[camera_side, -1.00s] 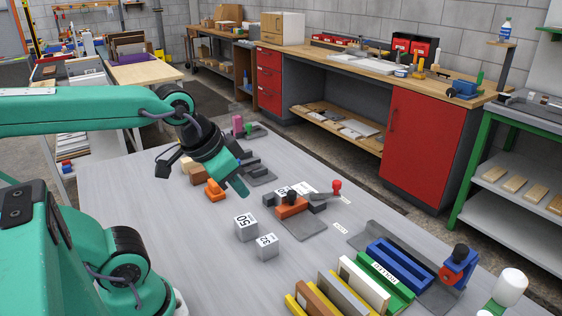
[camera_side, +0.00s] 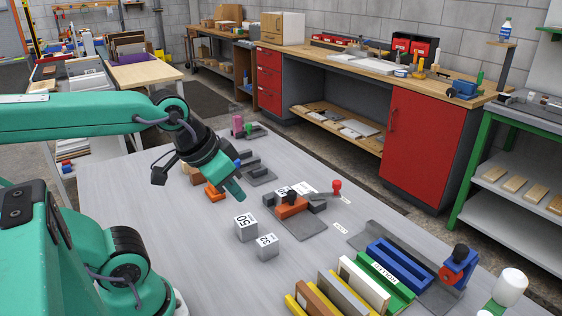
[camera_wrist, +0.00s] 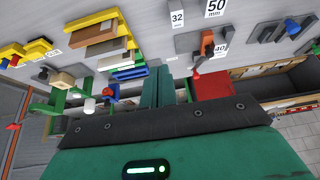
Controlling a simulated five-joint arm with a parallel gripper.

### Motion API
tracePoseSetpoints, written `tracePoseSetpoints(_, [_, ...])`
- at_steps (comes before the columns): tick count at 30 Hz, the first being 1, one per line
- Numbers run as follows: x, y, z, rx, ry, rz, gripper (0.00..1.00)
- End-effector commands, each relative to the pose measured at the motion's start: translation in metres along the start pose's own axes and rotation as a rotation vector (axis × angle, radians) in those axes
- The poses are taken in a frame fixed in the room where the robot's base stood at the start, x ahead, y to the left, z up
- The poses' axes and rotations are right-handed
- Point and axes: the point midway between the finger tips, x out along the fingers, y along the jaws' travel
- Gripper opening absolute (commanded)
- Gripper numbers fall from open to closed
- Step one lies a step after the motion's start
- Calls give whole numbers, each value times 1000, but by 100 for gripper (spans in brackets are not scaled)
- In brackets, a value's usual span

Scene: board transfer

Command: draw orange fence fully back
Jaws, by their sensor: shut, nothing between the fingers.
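The orange fence (camera_side: 291,208) is a low orange block with a black knob, on a grey base plate (camera_side: 304,229) in the middle of the table. A grey bar and a red-knobbed lever (camera_side: 337,188) are beside it. A white-topped block marked 40 (camera_side: 283,191) shows behind the fence, partly hidden. The fence also shows near the top of the wrist view (camera_wrist: 206,43). My gripper (camera_side: 240,198) is shut and empty, above the table and left of the fence, apart from it. Its fingers also show in the wrist view (camera_wrist: 158,84).
Grey blocks marked 50 (camera_side: 246,228) and 32 (camera_side: 268,247) stand in front of the fence plate. A rack of coloured bars (camera_side: 385,277) and a blue clamp (camera_side: 457,268) fill the front right. The table's left side is clear.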

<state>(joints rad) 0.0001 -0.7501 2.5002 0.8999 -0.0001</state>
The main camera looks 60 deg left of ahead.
Motion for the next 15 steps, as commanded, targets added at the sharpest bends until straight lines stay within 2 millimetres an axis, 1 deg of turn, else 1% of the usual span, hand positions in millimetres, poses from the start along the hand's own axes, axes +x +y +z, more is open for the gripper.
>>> tracePoseSetpoints(8, [0, 0, 0, 0, 0, 0, 0])
tracePoseSetpoints(11, [0, 0, 0, -1, 0, 0, 18])
tracePoseSetpoints(12, [0, 0, -1, -2, -1, -1, 26])
tracePoseSetpoints(14, [0, -1, -3, -7, -4, -2, 37])
tracePoseSetpoints(15, [0, -1, -4, -12, -7, -3, 45])
